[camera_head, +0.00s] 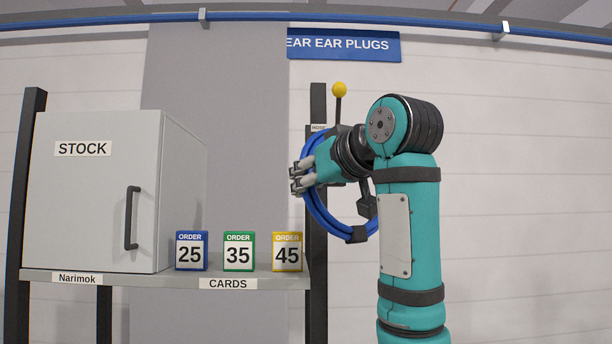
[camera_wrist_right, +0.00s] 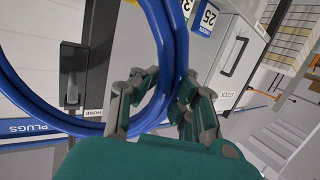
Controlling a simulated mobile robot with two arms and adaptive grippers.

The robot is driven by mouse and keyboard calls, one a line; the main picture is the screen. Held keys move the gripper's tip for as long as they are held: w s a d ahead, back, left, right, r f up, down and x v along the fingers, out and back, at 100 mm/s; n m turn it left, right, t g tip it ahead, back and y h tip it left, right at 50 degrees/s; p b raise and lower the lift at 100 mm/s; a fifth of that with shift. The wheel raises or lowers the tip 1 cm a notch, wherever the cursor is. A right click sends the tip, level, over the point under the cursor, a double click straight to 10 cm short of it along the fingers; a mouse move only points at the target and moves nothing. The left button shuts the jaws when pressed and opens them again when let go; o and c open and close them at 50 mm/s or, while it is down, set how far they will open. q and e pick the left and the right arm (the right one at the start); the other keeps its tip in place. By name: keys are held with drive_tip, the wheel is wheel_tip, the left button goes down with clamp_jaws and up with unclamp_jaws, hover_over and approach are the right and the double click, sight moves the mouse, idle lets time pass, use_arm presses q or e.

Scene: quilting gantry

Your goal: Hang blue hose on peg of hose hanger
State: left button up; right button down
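The blue hose (camera_head: 320,213) is a coil with a dark tie, in front of the dark post of the hose hanger (camera_head: 318,103). My right gripper (camera_head: 300,177) reaches in from the right and covers the coil's upper part. In the right wrist view the blue hose (camera_wrist_right: 170,45) runs between the fingers of my right gripper (camera_wrist_right: 170,85), which look closed on it. There the dark peg (camera_wrist_right: 72,92) of the hanger shows inside the loop's outline, near a HOSE label. I cannot tell whether the peg passes through the coil. My left gripper is not in view.
A shelf (camera_head: 150,283) on the left carries a STOCK cabinet (camera_head: 90,200) and blue, green and yellow order cards (camera_head: 239,251). The yellow card is close to the post. A yellow ball (camera_head: 339,89) on a stem stands above my right wrist. The wall at right is clear.

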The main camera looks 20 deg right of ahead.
drive_tip(key=shift+w+d+f+p, duration=0.25)
drive_tip(key=shift+w+f, duration=0.05)
drive_tip(key=shift+w, duration=0.6)
drive_tip(key=shift+w+d+f+p, duration=0.25)
drive_tip(key=shift+w+d+f, duration=0.05)
drive_tip(key=shift+w, duration=0.6)
drive_tip(key=shift+w+d+f+p, duration=0.25)
drive_tip(key=shift+w+f, duration=0.05)
drive_tip(key=shift+w, duration=0.6)
drive_tip(key=c, duration=1.4)
unclamp_jaws()
drive_tip(key=shift+f, duration=0.1)
